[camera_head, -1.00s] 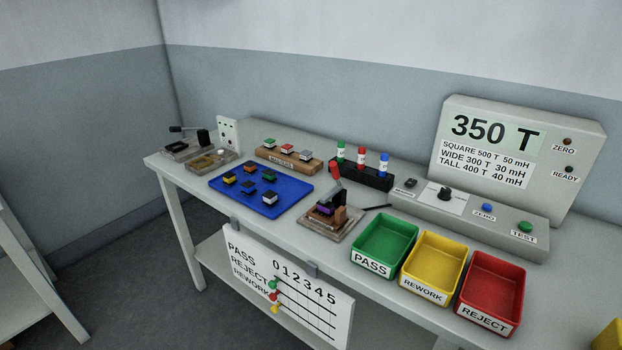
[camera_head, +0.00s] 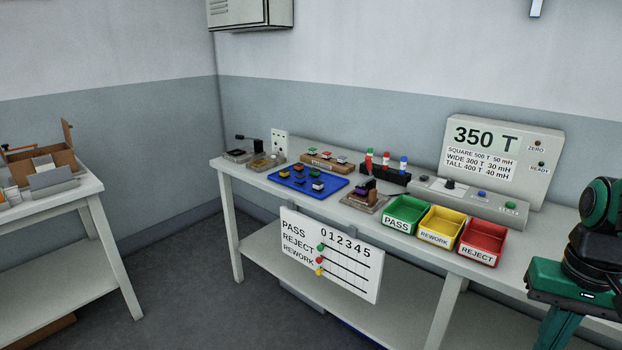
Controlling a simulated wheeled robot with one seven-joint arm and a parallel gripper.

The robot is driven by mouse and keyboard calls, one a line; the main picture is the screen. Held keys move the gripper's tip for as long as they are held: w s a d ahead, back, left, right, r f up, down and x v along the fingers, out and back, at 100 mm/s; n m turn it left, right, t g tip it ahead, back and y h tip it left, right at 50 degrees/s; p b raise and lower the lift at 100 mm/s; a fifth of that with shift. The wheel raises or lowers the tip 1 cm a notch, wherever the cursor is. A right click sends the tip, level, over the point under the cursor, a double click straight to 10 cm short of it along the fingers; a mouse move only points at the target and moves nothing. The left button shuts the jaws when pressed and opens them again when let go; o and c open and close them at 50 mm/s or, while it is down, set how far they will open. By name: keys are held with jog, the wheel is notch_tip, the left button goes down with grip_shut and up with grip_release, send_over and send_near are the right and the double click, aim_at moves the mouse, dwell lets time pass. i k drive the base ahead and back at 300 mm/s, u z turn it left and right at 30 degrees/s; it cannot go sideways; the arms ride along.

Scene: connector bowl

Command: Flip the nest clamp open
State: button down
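The nest clamp (camera_head: 363,199) is a small fixture on a flat base in the middle of the bench, between the blue mat and the green PASS bin. Its red-tipped handle (camera_head: 372,169) stands roughly upright, close in front of the vial rack. A dark and purple part (camera_head: 361,190) shows in the nest, too small to tell how it is held. My gripper is not in view; only green and black parts of my arm show at the right edge, well apart from the clamp.
The blue mat (camera_head: 285,183) with several connectors lies left of the clamp. The green PASS (camera_head: 393,223), yellow REWORK (camera_head: 434,236) and red REJECT (camera_head: 478,255) bins stand right of it. The meter (camera_head: 486,157) is behind. A side table (camera_head: 83,191) stands left, with floor between.

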aim_at(368, 158)
jog(key=u, duration=0.5)
jog(key=k, duration=0.6)
jog(key=i, duration=1.65)
jog(key=z, duration=0.8)
jog(key=i, duration=0.35)
